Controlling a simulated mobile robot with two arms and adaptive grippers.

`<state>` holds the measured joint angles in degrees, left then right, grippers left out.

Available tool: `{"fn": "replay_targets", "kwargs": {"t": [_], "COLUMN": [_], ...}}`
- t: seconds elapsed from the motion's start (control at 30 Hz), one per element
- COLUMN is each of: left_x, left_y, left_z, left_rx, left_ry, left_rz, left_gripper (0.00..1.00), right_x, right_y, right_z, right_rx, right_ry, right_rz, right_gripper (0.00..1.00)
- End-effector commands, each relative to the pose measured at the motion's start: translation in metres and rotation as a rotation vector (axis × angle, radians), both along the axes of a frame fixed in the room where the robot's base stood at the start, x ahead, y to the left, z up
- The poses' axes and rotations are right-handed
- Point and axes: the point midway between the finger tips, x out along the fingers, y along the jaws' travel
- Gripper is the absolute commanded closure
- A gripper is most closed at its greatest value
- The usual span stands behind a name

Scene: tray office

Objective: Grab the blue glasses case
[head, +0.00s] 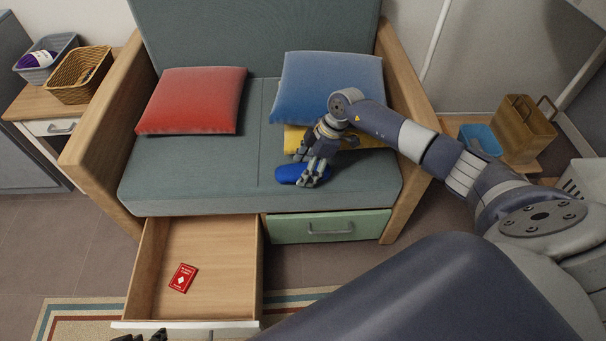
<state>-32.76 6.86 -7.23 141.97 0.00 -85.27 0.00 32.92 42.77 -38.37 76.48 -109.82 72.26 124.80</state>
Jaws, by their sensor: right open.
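The blue glasses case (287,174) lies on the right half of the green sofa seat (190,176), near its front edge. My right gripper (309,178) is open and points down at the case, with its fingers over the case's right part. The fingers hide some of the case, and I cannot tell whether they touch it. Dark tips at the bottom left edge look like my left gripper (140,338); too little of it shows to tell its state.
A red cushion (192,100) and a blue cushion (327,85) lean on the backrest, with a yellow item (292,139) under the blue one. An open drawer (215,247) below holds a red card box (183,278). Baskets (82,75) stand left; a wooden holder (522,128) stands right.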

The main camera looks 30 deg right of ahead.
Motion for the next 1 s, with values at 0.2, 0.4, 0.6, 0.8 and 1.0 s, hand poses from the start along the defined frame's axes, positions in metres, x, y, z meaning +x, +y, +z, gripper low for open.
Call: {"fn": "replay_targets", "kwargs": {"t": [0.2, 0.4, 0.6, 0.8, 1.0], "left_x": [0.008, 0.008, 0.008, 0.008, -0.002], "left_y": [-0.003, -0.003, -0.002, -0.002, 0.0], "left_z": [0.002, 0.002, 0.002, 0.002, 0.001], "left_rx": [-0.008, -0.007, -0.007, -0.006, 0.001], "left_ry": [-0.035, -0.034, -0.034, -0.034, 0.011], "left_rz": [-0.003, -0.003, -0.003, -0.002, 0.0], "left_gripper": [0.7, 0.7, 0.7, 0.7, 0.7], "right_x": [0.001, 0.001, 0.001, 0.001, 0.001], "right_y": [0.002, 0.002, 0.002, 0.002, 0.002], "right_z": [-0.006, -0.005, -0.005, -0.004, 0.003], "right_rx": [0.0, 0.0, 0.001, 0.001, 0.0], "right_ry": [-0.001, -0.001, -0.001, -0.001, -0.002], "right_rz": [-0.001, 0.0, 0.0, 0.0, 0.001], "right_gripper": [0.37, 0.59, 0.73, 0.73, 0.73]}}
